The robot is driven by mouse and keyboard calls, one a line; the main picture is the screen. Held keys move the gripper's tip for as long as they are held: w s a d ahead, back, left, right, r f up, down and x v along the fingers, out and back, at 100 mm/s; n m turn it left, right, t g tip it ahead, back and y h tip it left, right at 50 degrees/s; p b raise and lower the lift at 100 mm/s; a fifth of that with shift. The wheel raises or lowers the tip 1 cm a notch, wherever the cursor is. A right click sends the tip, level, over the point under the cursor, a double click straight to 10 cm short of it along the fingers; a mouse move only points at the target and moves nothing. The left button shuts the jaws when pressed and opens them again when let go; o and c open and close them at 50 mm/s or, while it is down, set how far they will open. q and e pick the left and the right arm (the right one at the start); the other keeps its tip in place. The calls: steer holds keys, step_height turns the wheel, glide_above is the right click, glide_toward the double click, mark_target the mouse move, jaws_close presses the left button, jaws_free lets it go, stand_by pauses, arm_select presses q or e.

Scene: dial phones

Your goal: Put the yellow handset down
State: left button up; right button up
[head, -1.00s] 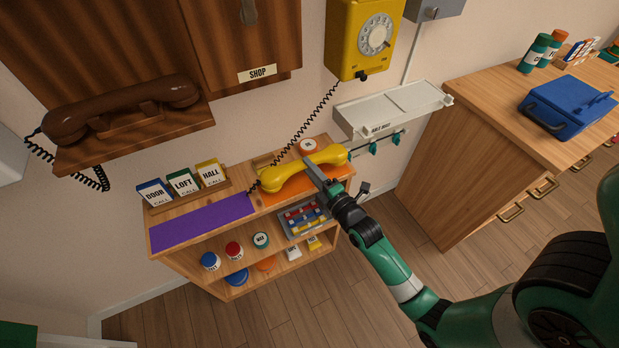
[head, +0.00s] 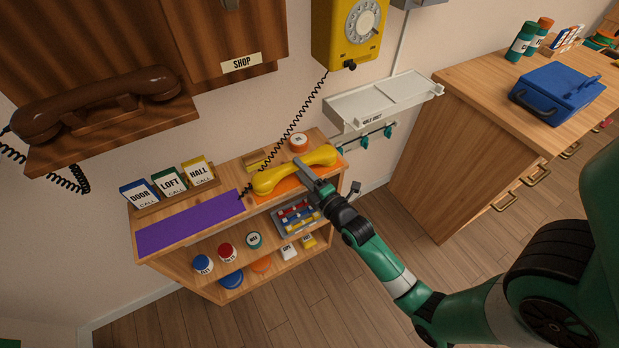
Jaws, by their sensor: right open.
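The yellow handset (head: 270,181) lies on the orange mat (head: 266,196) on top of the wooden shelf unit, tilted a little in the picture. A black coiled cord (head: 296,130) runs from it up to the yellow dial phone (head: 350,35) on the wall. My right gripper (head: 306,168) is open, with its fingers at the middle of the handset and partly over it. How far the fingers reach around the handset is hidden. My left gripper is out of view.
A purple mat (head: 190,222) lies left of the handset. Behind it stand DOOR, LOFT and HALL cards (head: 169,184). A round orange-and-white tin (head: 298,142) stands behind the handset. A white wall shelf (head: 380,103) with hooks is to the right. A brown phone handset (head: 95,105) rests at left.

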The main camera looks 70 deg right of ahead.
steer(key=p+v, duration=0.3)
steer(key=v, duration=0.9)
